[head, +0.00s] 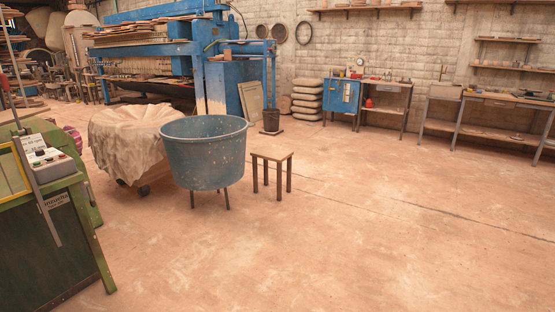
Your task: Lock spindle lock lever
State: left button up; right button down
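I cannot pick out a spindle lock lever with certainty. The blue filter press (147,50) stands at the back left; any lever on it is too small to tell. A green machine (45,250) is close at the left edge, with a grey control box (47,158) on top and a long grey bar (38,193) slanting down its front. I cannot tell whether this bar is a lever. Neither of my grippers is in view.
A blue tub (205,155) on legs, a cloth-covered round thing (125,135) and a small wooden stool (272,158) stand between me and the press. A dark bucket (271,121) is behind. Workbenches (480,130) line the back wall. The floor (350,240) at centre and right is clear.

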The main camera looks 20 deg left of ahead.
aim_at(92, 201)
jog(key=u, duration=0.3)
jog(key=i, duration=2.1)
jog(key=u, duration=0.85)
jog(key=i, duration=1.9)
jog(key=u, duration=2.15)
jog(key=i, duration=0.85)
jog(key=u, duration=0.85)
